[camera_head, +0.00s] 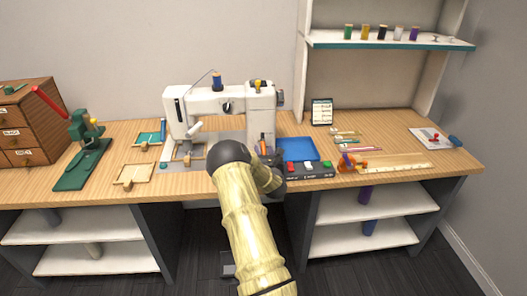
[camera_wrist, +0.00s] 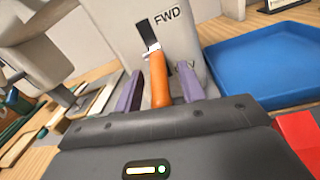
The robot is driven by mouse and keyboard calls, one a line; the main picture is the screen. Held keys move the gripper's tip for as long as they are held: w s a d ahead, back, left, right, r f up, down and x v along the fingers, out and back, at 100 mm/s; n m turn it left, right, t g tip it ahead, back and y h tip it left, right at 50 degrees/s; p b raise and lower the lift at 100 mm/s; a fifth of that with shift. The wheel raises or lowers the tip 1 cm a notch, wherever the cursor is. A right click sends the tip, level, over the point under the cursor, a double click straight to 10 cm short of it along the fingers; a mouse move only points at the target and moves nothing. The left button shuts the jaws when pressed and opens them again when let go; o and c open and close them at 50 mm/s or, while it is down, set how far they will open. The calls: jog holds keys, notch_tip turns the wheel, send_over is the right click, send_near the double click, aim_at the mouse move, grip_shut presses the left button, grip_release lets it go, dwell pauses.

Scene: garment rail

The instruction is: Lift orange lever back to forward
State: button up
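The orange lever (camera_wrist: 159,80) stands out from a dark slot in the front of the white sewing machine (camera_head: 197,103) in the wrist view. A metal stem joins its handle to the slot. The letters FWD are printed beside the slot's upper part; a partly hidden letter shows lower down. My gripper (camera_wrist: 160,86) is open, its two purple fingers on either side of the lever with visible gaps. In the head view my gripper (camera_head: 269,156) is at the machine's right-hand column, and my arm hides part of the machine's base.
A blue tray (camera_wrist: 262,66) lies close to the right of my gripper. A dark strip with coloured buttons (camera_head: 308,171) is at the table's front edge. A green press with a red handle (camera_head: 82,150) stands at the left. A shelf with spools (camera_head: 390,42) is above.

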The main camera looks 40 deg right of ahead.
jog(key=shift+w+d, duration=0.1)
jog(key=shift+w, duration=0.1)
grip_shut()
